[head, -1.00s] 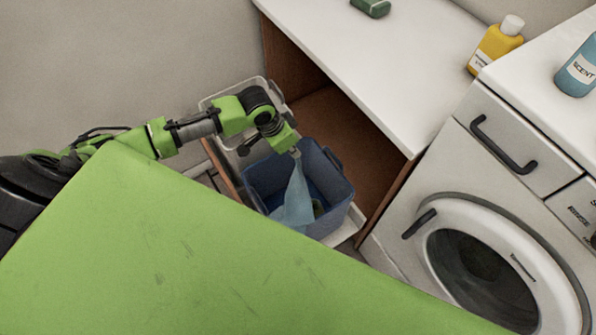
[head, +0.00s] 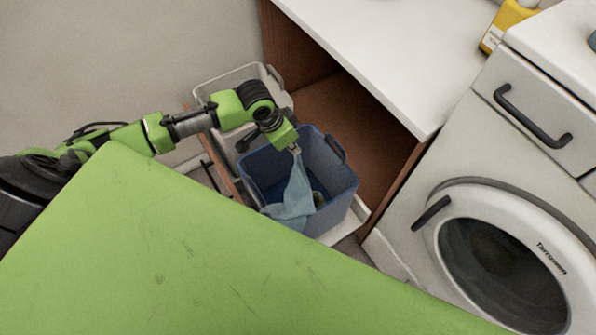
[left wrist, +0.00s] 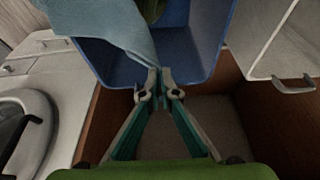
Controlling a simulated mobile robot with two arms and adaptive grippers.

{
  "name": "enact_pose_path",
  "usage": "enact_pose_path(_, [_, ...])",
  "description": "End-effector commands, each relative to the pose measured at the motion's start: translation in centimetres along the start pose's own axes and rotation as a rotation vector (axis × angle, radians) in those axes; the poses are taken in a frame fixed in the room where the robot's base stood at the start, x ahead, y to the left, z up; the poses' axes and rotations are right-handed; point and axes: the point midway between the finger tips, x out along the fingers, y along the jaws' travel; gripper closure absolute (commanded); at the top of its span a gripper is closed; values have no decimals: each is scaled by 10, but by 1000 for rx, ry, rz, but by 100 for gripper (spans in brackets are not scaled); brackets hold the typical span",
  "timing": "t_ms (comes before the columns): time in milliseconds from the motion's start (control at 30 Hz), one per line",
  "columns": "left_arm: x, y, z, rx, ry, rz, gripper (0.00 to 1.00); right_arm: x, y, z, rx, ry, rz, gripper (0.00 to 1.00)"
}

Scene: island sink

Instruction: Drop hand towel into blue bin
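The light blue hand towel (head: 298,190) hangs from my left gripper (head: 294,149) over the blue bin (head: 341,197). Its lower part drapes at the bin's near left rim. My left gripper is shut on the towel's upper end, above the bin opening. In the left wrist view the fingertips (left wrist: 159,80) are close together at the towel (left wrist: 115,32), against the view of the blue bin wall (left wrist: 195,66). Part of the bin is hidden by my green body in the head view. My right gripper is not in view.
A white bin (head: 227,82) stands behind the blue one on the same pull-out. A brown open cabinet (head: 375,128) under a white counter (head: 375,45) is close on the right. A washing machine (head: 500,255) stands further right. Something greenish shows inside the blue bin.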

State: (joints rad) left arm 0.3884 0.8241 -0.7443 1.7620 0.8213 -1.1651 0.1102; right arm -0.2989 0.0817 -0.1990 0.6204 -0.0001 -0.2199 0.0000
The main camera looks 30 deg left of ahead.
Motion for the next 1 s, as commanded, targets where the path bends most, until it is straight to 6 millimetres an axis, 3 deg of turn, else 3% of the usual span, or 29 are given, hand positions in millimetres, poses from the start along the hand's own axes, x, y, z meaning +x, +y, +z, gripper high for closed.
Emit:
enact_pose_path(33, [0,0,0,0,0,0,96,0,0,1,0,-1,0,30])
enact_pose_path(100, [0,0,0,0,0,0,78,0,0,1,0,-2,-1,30])
enact_pose_path(367, [0,0,0,0,0,0,78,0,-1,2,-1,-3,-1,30])
enact_pose_path(433, [0,0,0,0,0,0,60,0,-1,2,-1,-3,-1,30])
enact_pose_path(467, [0,0,0,0,0,0,58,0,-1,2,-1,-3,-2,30])
enact_pose_path(700, [0,0,0,0,0,0,58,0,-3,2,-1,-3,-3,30])
enact_pose_path(800, [0,0,0,0,0,0,33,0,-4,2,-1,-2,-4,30])
enact_pose_path(1000, [0,0,0,0,0,0,33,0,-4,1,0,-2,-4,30])
